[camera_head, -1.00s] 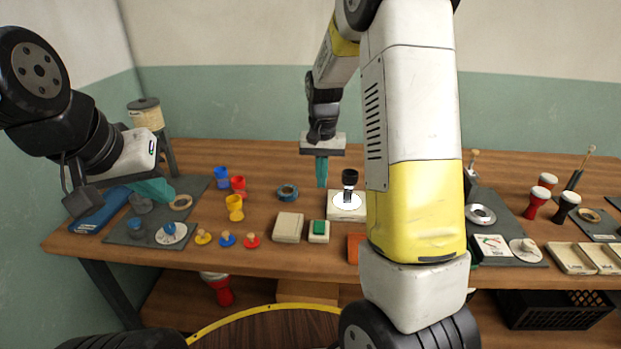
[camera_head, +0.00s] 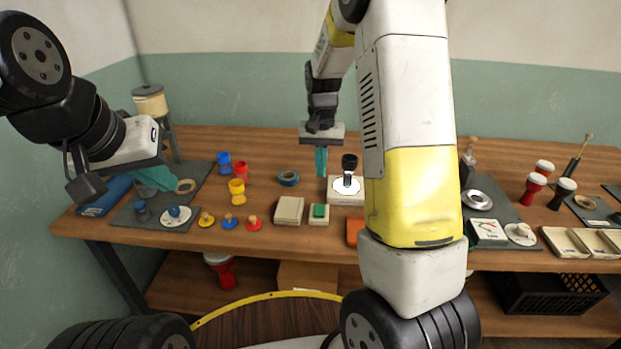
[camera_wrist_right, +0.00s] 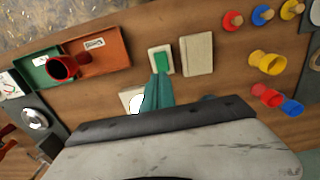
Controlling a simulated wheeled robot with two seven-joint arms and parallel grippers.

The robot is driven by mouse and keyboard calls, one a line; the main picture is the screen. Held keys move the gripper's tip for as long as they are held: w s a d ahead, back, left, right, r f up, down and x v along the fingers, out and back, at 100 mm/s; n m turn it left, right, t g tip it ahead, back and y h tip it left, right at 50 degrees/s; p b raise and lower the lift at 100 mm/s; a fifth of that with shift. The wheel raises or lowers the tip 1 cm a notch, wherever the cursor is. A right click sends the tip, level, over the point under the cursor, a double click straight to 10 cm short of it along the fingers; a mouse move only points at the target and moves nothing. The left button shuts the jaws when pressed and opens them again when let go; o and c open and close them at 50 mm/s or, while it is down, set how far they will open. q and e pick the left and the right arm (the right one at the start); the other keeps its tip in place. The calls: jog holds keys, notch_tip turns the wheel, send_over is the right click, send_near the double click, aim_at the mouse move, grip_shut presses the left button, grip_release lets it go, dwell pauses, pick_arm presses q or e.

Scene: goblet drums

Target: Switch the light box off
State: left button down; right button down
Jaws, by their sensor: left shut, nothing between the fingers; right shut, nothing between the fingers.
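The light box (camera_head: 341,197) is a pale box with a bright white disc on top, and a black goblet drum (camera_head: 349,165) stands at the disc. A small pale box with a green button (camera_head: 319,211) sits in front and to its left. My right gripper (camera_head: 321,174) is shut and empty, pointing down above the table just left of the light box. In the right wrist view its teal fingers (camera_wrist_right: 159,82) overlap the light box's edge, and the green button (camera_wrist_right: 162,62) shows just beyond the tips. My left gripper (camera_head: 165,187) is shut and empty above the dark mat at the left.
A plain beige box (camera_head: 289,210) stands left of the button box. Coloured cups (camera_head: 237,187) and knobbed pieces are further left. A red-brown tray (camera_wrist_right: 105,60) with a red drum (camera_wrist_right: 62,68) lies near the button box; my arm mostly hides it in the head view.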

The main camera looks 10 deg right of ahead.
aim_at(320, 213)
notch_tip(320, 213, down, 14)
jog(key=shift+r, duration=0.25)
dwell(0.3)
jog(key=shift+s+f, duration=0.15)
jog(key=shift+f, duration=0.05)
jog(key=shift+w+d+r, duration=0.2)
jog(key=shift+w+r, duration=0.15)
jog(key=shift+w, duration=0.4)
notch_tip(320, 213, up, 14)
jog(key=w, duration=0.2)
jog(key=shift+w+d, duration=0.2)
jog(key=shift+d, duration=0.1)
